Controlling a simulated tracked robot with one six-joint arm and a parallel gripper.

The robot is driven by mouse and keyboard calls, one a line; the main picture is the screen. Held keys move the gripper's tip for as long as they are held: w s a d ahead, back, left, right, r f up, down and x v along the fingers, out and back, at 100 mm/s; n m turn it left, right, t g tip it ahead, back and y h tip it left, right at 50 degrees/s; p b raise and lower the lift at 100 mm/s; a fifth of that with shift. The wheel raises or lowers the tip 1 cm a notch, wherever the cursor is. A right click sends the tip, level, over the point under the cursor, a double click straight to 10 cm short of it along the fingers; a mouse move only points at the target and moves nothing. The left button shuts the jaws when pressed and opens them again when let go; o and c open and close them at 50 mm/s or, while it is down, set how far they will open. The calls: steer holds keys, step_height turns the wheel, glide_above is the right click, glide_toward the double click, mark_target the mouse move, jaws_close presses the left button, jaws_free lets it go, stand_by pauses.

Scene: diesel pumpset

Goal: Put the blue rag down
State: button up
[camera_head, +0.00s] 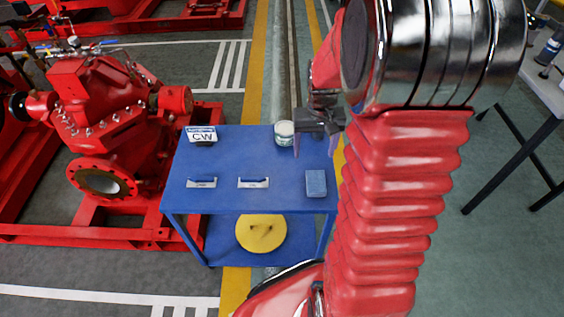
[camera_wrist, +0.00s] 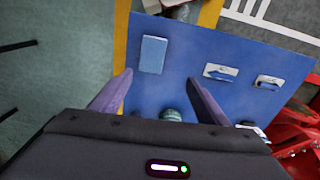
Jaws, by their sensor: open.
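The blue rag (camera_head: 316,183) is a folded light-blue rectangle lying flat on the blue table top (camera_head: 225,163), near its front right corner. It also shows in the wrist view (camera_wrist: 153,54), beyond my fingertips and touched by neither. My gripper (camera_head: 315,146) is over the right back part of the table. In the wrist view my gripper (camera_wrist: 160,78) has its two purple-grey fingers wide apart, with nothing between their tips but table surface.
A round jar (camera_head: 284,134) stands at the table's back edge, close to my gripper. A white CW sign (camera_head: 202,135) and two small labelled holders (camera_head: 253,183) are on the table. A yellow disc (camera_head: 261,233) lies on the lower shelf. A red pump (camera_head: 100,120) stands left.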

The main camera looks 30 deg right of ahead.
steer(key=s+a+r+n+t, duration=0.2)
steer(key=s+a+r, duration=0.5)
steer(key=a+r, duration=0.2)
steer(key=s+a+r+n+t, duration=0.2)
steer(key=s+a+r+t, duration=0.1)
steer(key=s+a+r, duration=0.4)
steer(key=a+r, duration=0.2)
steer(key=a, duration=0.1)
steer(key=shift+r+n, duration=0.2)
steer(key=shift+n, duration=0.1)
steer(key=shift+o, duration=0.5)
